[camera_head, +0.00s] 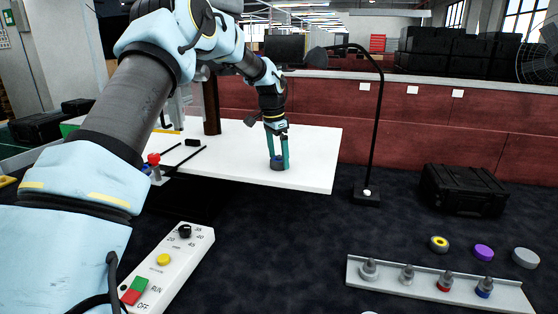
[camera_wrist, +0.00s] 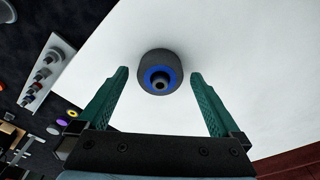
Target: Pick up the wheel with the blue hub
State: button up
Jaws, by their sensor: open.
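The wheel with the blue hub shows in the wrist view (camera_wrist: 160,72) as a dark grey tyre with a blue ring around a dark centre. It rests on the white table (camera_head: 315,160). In the head view the wheel (camera_head: 277,164) sits near the table's right part, at my gripper's fingertips. My gripper (camera_head: 278,150) points down, and its green fingers stand on either side of the wheel. In the wrist view my gripper (camera_wrist: 158,82) is open, with a gap between each finger and the tyre. The wheel's underside is hidden.
A grey rack with several pegs (camera_head: 440,287) lies at the lower right, with yellow, purple (camera_head: 484,252) and grey discs behind it. A control box (camera_head: 170,262) is at the lower left. A black lamp (camera_head: 367,192) stands right of the table. Bare tabletop surrounds the wheel.

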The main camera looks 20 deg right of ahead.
jog(key=shift+f, duration=0.1)
jog(key=shift+c, duration=0.2)
jog(key=c, duration=1.3)
